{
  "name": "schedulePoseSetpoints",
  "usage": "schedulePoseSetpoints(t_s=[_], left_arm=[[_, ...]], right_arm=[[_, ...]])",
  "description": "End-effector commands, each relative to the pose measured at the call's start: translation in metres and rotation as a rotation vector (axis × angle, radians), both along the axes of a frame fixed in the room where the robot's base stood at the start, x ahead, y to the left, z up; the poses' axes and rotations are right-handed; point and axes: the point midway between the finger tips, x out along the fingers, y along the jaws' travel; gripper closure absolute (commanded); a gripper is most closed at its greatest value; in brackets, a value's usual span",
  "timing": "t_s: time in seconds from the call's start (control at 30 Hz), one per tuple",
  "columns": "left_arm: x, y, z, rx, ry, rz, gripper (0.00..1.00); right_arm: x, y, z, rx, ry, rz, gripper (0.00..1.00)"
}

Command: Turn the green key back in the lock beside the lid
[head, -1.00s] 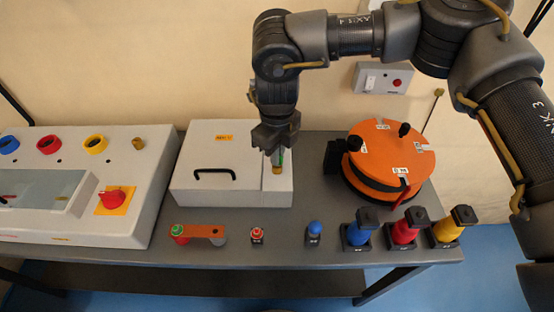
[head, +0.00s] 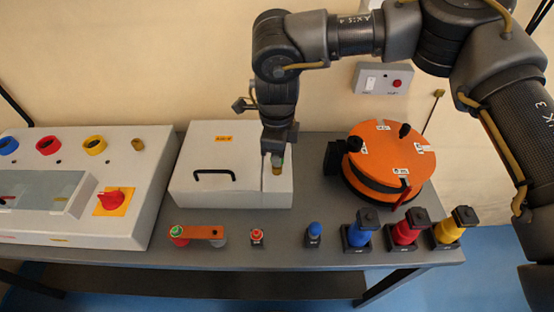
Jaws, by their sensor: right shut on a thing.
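The white box with its lid (head: 215,165) stands on the grey table and has a black handle (head: 214,174). The brass lock (head: 277,171) sits on the strip to the right of the lid. My right gripper (head: 277,158) points down over the lock and is shut on the green key (head: 280,160). Only a sliver of green shows between the fingers and the lock, so the key's turn angle is hidden. My left gripper is not in view.
A control panel (head: 120,220) with a red rotary switch (head: 115,200) stands at the left. An orange round turntable (head: 392,155) stands at the right. Along the front are an orange bar (head: 205,232), small buttons, and blue (head: 359,234), red and yellow posts.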

Motion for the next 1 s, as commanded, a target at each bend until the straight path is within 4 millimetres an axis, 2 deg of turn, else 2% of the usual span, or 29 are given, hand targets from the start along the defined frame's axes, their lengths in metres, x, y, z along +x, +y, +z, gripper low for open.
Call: schedulePoseSetpoints(t_s=[0.27,0.3,0.5,0.83,1.0], left_arm=[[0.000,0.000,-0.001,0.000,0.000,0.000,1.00],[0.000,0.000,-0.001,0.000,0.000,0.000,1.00],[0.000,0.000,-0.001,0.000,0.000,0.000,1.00],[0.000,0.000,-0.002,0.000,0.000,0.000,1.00],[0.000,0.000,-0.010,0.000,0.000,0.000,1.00]], right_arm=[[0.000,0.000,0.000,0.001,0.000,0.282,1.00],[0.000,0.000,0.000,0.001,0.000,0.297,0.93],[0.000,0.000,0.000,0.001,0.000,0.292,0.69],[0.000,0.000,0.004,0.001,-0.001,0.289,0.69],[0.001,0.001,0.028,0.002,-0.005,0.289,0.69]])
